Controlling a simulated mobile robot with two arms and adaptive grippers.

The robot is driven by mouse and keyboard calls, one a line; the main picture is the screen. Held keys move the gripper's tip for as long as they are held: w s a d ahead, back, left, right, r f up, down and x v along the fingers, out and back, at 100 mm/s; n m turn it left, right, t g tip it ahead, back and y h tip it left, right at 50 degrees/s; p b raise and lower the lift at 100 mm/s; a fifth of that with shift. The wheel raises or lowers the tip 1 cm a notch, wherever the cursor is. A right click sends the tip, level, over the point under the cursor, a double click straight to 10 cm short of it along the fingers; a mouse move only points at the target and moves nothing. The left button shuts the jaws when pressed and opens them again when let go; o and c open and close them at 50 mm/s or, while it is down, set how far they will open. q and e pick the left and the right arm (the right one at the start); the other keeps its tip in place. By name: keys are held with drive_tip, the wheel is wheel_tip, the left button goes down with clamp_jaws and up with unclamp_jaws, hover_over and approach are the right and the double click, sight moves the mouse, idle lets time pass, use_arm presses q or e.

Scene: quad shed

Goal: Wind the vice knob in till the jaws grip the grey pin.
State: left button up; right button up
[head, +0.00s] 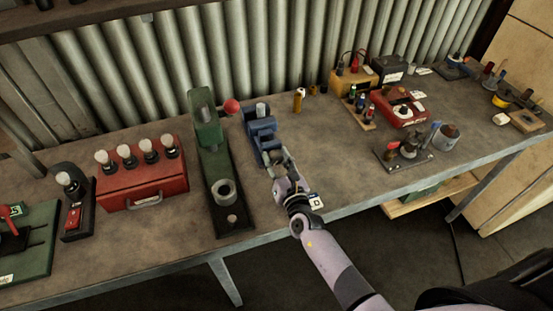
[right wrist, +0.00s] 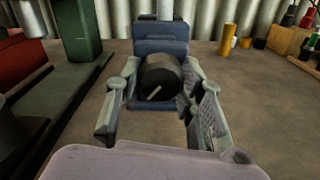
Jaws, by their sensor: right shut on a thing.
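The blue vice (head: 262,135) stands on the bench in the head view. The grey pin (head: 261,108) stands upright at its jaws, and its lower part also shows at the top of the right wrist view (right wrist: 165,9). I cannot tell whether the jaws touch it. The black vice knob (right wrist: 160,78), with a white line on its face, is at the vice's near end. My right gripper (head: 278,163) is shut on the knob, one finger on each side. It partly hides the knob in the head view. My left gripper is not in view.
A green press (head: 208,135) with a red ball handle (head: 232,106) stands close left of the vice. A red box (head: 145,188) is further left. A small brass cylinder (head: 298,102) stands to the right, behind clear bench surface (head: 335,145).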

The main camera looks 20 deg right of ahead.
drive_tip(key=shift+f+m+b, duration=0.2)
drive_tip(key=shift+m+b, duration=0.35)
drive_tip(key=shift+m, duration=0.15)
drive_tip(key=shift+r+m+b, duration=0.15)
drive_tip(key=shift+m+b, duration=0.25)
drive_tip(key=shift+m, duration=0.6)
drive_tip(key=o, duration=1.1)
drive_tip(key=shift+o, duration=0.2)
drive_tip(key=shift+s, duration=0.1)
drive_tip(key=s, duration=1.1)
drive_tip(key=shift+s+d, duration=0.2)
drive_tip(key=shift+s, duration=0.25)
